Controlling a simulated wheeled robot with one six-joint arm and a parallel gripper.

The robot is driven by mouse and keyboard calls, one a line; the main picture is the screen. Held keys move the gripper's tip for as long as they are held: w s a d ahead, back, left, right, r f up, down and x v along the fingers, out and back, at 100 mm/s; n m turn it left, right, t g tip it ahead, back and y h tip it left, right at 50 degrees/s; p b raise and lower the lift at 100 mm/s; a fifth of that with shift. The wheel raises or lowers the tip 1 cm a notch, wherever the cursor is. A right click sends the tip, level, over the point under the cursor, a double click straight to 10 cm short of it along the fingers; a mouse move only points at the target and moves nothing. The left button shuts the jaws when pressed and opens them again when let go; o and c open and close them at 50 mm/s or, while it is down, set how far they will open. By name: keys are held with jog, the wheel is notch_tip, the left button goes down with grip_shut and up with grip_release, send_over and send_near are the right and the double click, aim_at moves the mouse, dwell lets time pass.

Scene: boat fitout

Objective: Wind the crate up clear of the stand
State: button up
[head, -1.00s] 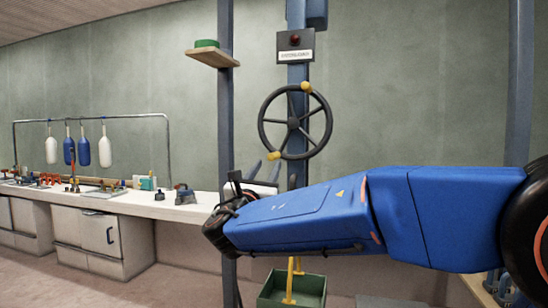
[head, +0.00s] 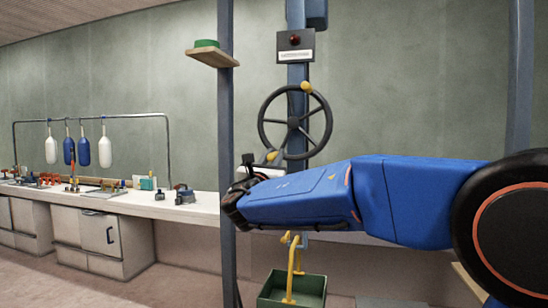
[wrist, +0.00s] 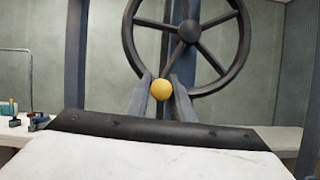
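The dark handwheel (head: 321,120) is on a blue-grey post, with one yellow knob (head: 306,87) at its upper right rim and another yellow knob (head: 271,156) at its lower left. My gripper (head: 264,163) is at the lower knob. In the wrist view my gripper (wrist: 161,80) is open, with a finger on each side of the lower knob (wrist: 162,90); I cannot tell whether they touch it. The green crate (head: 306,287) with a yellow handle (head: 291,275) hangs or rests low at the bottom edge. Its base and the stand are out of view.
A box with a red lamp (head: 295,40) is above the wheel. A grey upright (head: 227,120) with a small shelf (head: 214,58) stands left of it. A white workbench (head: 150,205) with tools runs left. Bottle-shaped fenders (head: 105,152) hang from a rail.

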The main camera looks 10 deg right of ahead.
grip_shut()
jog(key=shift+a+m, duration=0.1)
jog(key=shift+m, duration=0.2)
jog(key=w+a+r+m+g+h, duration=0.3)
jog(key=a+r+m+g, duration=0.2)
jog(key=m, duration=0.8)
jog(key=shift+r+h, duration=0.3)
jog(key=shift+r, duration=0.85)
jog(key=o, duration=0.6)
grip_release()
